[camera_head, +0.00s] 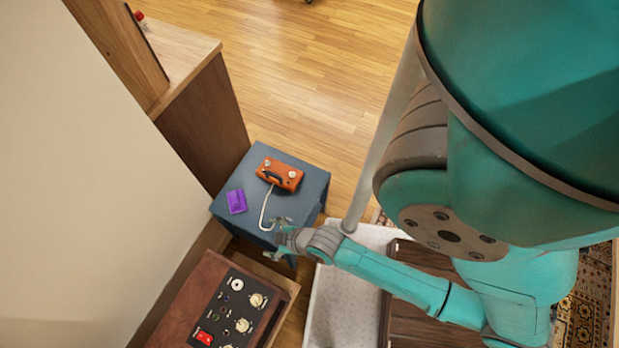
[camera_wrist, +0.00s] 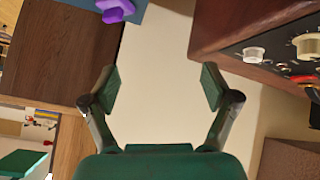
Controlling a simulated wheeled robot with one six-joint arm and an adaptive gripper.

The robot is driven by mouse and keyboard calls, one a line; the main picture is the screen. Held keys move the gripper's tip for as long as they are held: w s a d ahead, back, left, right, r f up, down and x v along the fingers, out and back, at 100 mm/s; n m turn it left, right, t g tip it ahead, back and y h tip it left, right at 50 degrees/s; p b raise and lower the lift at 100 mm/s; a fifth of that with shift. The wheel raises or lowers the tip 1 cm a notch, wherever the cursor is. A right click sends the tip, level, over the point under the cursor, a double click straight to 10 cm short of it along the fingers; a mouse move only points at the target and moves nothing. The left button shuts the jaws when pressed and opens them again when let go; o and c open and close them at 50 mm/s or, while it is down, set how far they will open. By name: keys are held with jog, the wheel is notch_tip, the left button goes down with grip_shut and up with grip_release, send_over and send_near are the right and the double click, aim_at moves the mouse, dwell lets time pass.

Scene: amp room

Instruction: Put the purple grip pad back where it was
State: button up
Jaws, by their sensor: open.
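The purple grip pad (camera_head: 236,201) lies on the left part of a small blue-grey table (camera_head: 305,210). It also shows at the top of the wrist view (camera_wrist: 115,10), partly cut off by the frame edge, on the blue table top. My gripper (camera_head: 277,238) is at the near edge of the table, to the right of and nearer than the pad, and apart from it. In the wrist view my gripper (camera_wrist: 160,88) has its two fingers wide apart with nothing between them.
An orange device (camera_head: 280,174) with a pale cable or handle (camera_head: 265,208) sits on the table beside the pad. A wooden amp with knobs (camera_head: 237,305) stands in front of the table. A brown cabinet (camera_head: 203,125) and a pale wall (camera_head: 80,170) border the left side.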

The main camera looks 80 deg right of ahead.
jog(key=s+a+r+t, duration=0.2)
jog(key=s+r, duration=0.2)
jog(key=r, duration=0.4)
jog(key=s+a+r+m+t+y, duration=0.1)
jog(key=s+r, duration=0.3)
jog(key=r, duration=0.5)
jog(key=s+a+r+t, duration=0.3)
jog(key=s+r, duration=0.1)
jog(key=r, duration=0.4)
jog(key=shift+r+m+y, duration=0.3)
jog(key=shift+y, duration=0.1)
jog(key=shift+s, duration=0.1)
